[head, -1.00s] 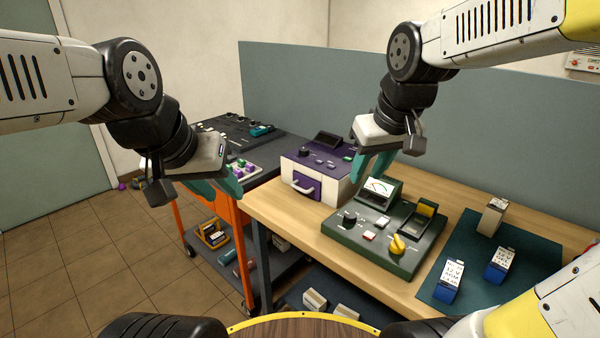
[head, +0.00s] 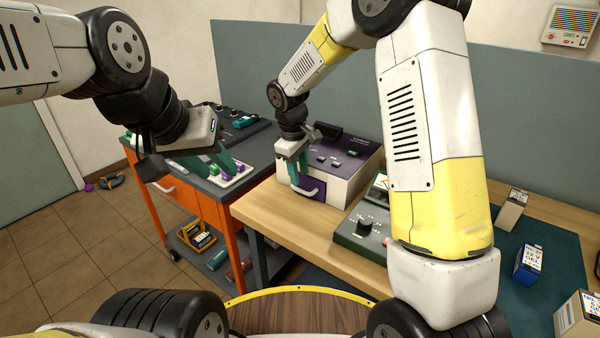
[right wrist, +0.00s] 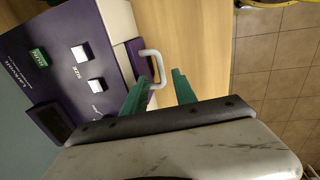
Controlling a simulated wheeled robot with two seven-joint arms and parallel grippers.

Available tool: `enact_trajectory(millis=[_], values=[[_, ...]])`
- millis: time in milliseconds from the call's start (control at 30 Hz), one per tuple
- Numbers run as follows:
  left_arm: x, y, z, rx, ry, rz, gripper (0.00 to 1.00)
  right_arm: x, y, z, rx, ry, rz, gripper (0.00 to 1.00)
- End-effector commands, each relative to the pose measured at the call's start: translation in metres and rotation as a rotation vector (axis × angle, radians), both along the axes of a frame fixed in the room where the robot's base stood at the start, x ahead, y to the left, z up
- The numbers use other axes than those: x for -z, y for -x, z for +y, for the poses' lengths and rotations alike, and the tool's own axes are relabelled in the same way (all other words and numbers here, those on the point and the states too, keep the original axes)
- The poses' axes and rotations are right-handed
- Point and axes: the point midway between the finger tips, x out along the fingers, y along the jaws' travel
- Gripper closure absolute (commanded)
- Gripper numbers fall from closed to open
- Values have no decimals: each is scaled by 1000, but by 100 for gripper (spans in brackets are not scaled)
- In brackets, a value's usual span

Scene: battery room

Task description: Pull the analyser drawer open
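The analyser (head: 345,172) is a purple and white box at the left end of the wooden bench. Its purple drawer front (right wrist: 137,62) looks flush with the case, and a white loop handle (right wrist: 157,66) sticks out from it. My right gripper (head: 298,178) is in front of the drawer, pointing down. In the right wrist view its green fingers (right wrist: 160,85) are apart, with the near end of the handle appearing between their tips; I cannot tell whether they touch it. My left gripper (head: 212,168) is over the cart, fingers apart and empty.
A green meter unit (head: 362,232) stands on the bench right of the analyser. An orange cart (head: 150,195) with a white tray of small blocks (head: 232,180) stands to the left. Bare bench top (head: 270,210) lies before the drawer.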

Motion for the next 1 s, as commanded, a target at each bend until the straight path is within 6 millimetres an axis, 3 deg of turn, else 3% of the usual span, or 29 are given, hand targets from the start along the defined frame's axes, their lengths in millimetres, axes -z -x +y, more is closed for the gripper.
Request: enact_trajectory(millis=[100, 300, 667, 867, 1000], values=[[0, 0, 0, 0, 0, 0, 64, 22, -2, -3, 1, 1, 4, 67], [0, 0, 0, 0, 0, 0, 64, 46, -6, -5, 2, 0, 1, 67], [0, 0, 0, 0, 0, 0, 64, 53, -7, -6, 2, -2, 0, 67], [0, 0, 0, 0, 0, 0, 64, 53, -7, -6, 2, -2, 0, 100], [0, 0, 0, 0, 0, 0, 64, 53, -7, -6, 2, -2, 0, 100]])
